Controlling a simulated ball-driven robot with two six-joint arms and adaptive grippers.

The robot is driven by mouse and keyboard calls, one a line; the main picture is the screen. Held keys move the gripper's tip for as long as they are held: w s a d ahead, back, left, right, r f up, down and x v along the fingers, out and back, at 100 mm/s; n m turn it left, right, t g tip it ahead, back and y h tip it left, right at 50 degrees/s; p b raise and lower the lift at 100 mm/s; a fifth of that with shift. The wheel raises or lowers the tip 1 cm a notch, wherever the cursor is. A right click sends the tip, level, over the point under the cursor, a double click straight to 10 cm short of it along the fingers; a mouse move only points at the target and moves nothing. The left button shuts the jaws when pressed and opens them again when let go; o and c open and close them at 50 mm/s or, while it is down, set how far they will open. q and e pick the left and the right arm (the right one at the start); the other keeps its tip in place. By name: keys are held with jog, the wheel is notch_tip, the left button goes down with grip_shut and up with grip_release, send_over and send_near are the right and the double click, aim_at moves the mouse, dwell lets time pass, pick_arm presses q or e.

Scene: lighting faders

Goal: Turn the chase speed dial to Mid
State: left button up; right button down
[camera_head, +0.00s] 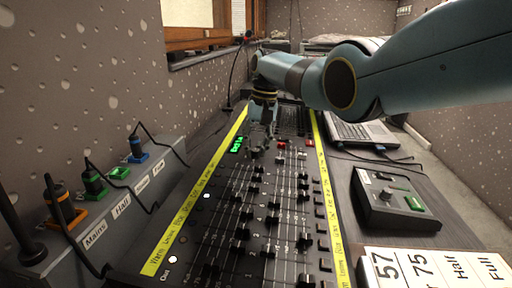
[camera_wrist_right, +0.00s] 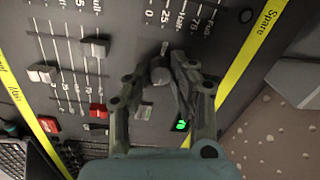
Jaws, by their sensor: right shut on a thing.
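In the head view the gripper hides the knob. My left gripper is not in view.
Several black fader caps (camera_head: 240,232) stand up across the console. A control box with a grey knob (camera_head: 386,193) and a laptop (camera_head: 360,132) lie to the right. Plugs and cables (camera_head: 94,180) stand at the left. Labelled cards (camera_head: 435,268) are at the front right.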

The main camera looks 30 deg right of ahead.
jog(key=shift+n, duration=0.4)
jog(key=n, duration=0.8)
jog(key=shift+b, duration=0.3)
jog(key=n, duration=0.5)
jog(key=shift+w+g, duration=0.1)
jog(key=shift+g, duration=0.2)
jog(key=shift+n+h, duration=0.3)
jog(key=shift+n, duration=1.6)
jog(key=c, duration=1.1)
grip_release()
